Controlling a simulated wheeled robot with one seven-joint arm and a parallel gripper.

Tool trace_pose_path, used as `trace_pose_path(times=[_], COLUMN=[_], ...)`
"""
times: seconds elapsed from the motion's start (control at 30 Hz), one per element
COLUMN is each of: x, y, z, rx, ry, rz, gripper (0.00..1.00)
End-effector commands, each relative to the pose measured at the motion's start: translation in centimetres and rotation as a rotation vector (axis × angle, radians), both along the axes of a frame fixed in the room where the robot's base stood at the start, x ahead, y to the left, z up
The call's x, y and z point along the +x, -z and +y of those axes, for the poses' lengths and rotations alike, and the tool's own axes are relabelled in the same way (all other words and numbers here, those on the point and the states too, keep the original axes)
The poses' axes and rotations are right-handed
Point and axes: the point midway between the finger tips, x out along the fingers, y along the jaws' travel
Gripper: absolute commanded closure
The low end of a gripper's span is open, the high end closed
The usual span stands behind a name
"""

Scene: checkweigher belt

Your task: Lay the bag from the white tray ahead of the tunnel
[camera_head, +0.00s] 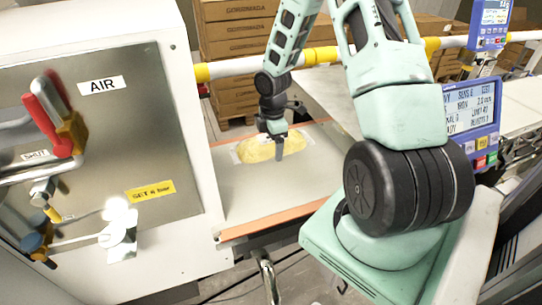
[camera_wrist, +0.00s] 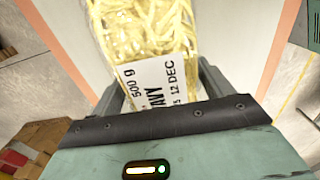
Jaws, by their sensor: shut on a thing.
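The bag (camera_head: 262,148) is a clear pack of yellow pasta-like strips with white ends. In the head view it is on or just above the grey belt (camera_head: 240,200) with orange edges; I cannot tell if it touches. My gripper (camera_head: 279,150) is over the bag, pointing down, with a finger in front of it. In the wrist view the bag (camera_wrist: 140,35) runs out from between the fingers, and its white label (camera_wrist: 165,80) reads 500 g and 12 DEC. My gripper (camera_wrist: 160,90) is shut on this labelled end. I cannot make out the white tray or the tunnel.
A large white cabinet (camera_head: 180,80) with an AIR panel, red lever and pipes stands at the left. A yellow-and-white rail (camera_head: 235,68) crosses behind the belt. Stacked cartons (camera_head: 235,25) stand beyond it. A blue display unit (camera_head: 472,115) is at the right.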

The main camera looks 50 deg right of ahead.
Motion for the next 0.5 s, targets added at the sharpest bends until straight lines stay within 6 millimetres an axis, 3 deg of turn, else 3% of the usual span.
trace_pose_path(times=[0.33,0.5], x=[0.0,0.1], y=[4.0,4.9], z=[0.1,0.0], rx=[0.000,-0.001], ry=[0.000,0.001], rz=[0.002,-0.002], gripper=[0.61,0.61])
